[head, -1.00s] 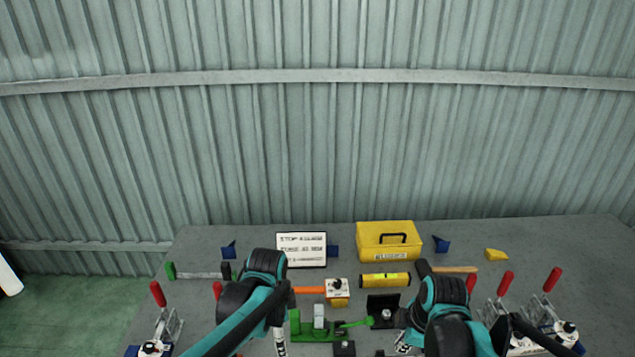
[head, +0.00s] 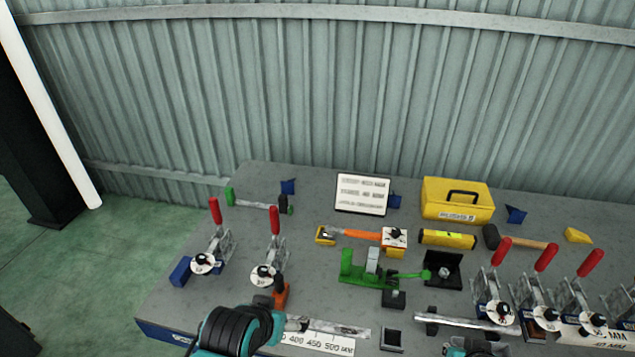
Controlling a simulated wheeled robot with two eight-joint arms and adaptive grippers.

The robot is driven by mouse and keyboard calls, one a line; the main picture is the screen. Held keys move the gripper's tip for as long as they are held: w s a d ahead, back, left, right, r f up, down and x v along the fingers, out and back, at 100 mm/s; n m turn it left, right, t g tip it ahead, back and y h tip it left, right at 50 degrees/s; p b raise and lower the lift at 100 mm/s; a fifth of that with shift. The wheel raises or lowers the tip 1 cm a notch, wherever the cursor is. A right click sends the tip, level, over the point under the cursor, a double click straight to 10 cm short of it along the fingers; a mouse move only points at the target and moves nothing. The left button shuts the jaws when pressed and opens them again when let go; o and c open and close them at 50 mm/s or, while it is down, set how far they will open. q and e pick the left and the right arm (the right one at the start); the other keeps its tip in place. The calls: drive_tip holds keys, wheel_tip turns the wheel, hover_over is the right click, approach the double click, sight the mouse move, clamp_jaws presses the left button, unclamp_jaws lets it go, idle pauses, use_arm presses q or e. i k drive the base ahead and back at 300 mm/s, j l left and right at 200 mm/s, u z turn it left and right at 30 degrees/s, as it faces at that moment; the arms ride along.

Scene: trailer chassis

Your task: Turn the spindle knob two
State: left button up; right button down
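Several toggle clamps with red handles carry white dials with black spindle knobs. Two stand on the left, with a far-left knob (head: 203,262) and a second knob (head: 264,275). Three more knobs are on the right: one knob (head: 500,312), a middle knob (head: 547,315) and an outer knob (head: 597,320). I see no number on them, so I cannot tell which is knob two. My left arm's black and teal wrist is at the bottom, below the second left knob; its fingers are not clear. Only a small part of my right arm shows at the bottom edge, fingers hidden.
A green fixture (head: 372,272) and black bracket (head: 443,270) stand mid-bench. Behind are a yellow toolbox (head: 457,201), a yellow level (head: 447,239), a sign (head: 362,194) and a mallet (head: 520,242). Metal bars lie near the front. An orange-handled tool (head: 362,235) lies mid-bench.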

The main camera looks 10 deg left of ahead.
sight(262, 271)
drive_tip(key=k+j+u, duration=0.15)
drive_tip(key=j, duration=0.2)
drive_tip(key=k+j+u, duration=0.2)
drive_tip(key=j, duration=0.2)
drive_tip(key=k+j+u, duration=0.15)
drive_tip(key=j, duration=0.25)
